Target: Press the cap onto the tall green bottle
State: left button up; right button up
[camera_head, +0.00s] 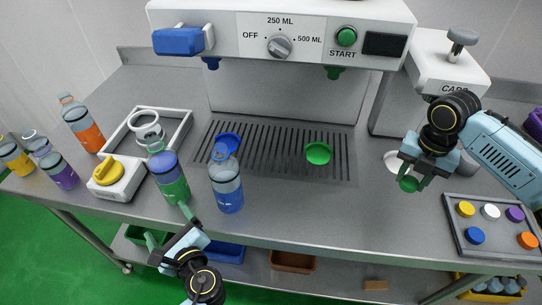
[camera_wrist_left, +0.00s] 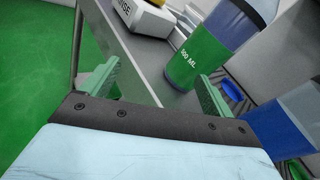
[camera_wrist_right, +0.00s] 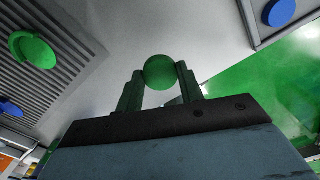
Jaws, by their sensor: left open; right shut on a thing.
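The tall green bottle (camera_head: 171,180) stands upright near the table's front edge, left of a blue bottle. Its green lower part and "500 ML" label show in the left wrist view (camera_wrist_left: 197,62). My left gripper (camera_head: 168,226) is open and empty, in front of and below the green bottle; in its wrist view the bottle is beyond the fingers, toward the right one. My right gripper (camera_head: 410,178) is shut on a round green cap (camera_head: 408,184), held above the right part of the table. The cap shows between the fingertips in the right wrist view (camera_wrist_right: 160,72).
The blue bottle (camera_head: 226,185) stands close right of the green one. A white block with a yellow knob (camera_head: 107,171) is to its left. A green round piece (camera_head: 318,153) sits on the slatted grate. A cap tray (camera_head: 459,241) lies at right. The front middle is clear.

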aim_at(175, 196)
pick_arm(q)
jog(key=d+m+t, duration=0.1)
jog(key=w+d+m, duration=0.1)
jog(key=m, duration=0.1)
jog(key=w+d+r+m+t, duration=0.1)
jog(key=m, duration=0.1)
jog(key=shift+d+t+h, duration=0.2)
jog(key=shift+t+h, duration=0.1)
jog(key=shift+w+a, duration=0.1)
jog(key=shift+w, duration=0.05)
jog(key=x, duration=0.6)
jog(key=shift+w+a, duration=0.15)
jog(key=shift+w, duration=0.1)
pick_arm(e)
jog(key=shift+r, duration=0.2)
pick_arm(q)
jog(key=shift+w, duration=0.1)
jog(key=x, duration=0.5)
jog(key=shift+w+d+p, duration=0.2)
jog(key=shift+d+p, duration=0.05)
jog(key=shift+p, duration=0.1)
pick_arm(e)
jog(key=shift+r, duration=0.15)
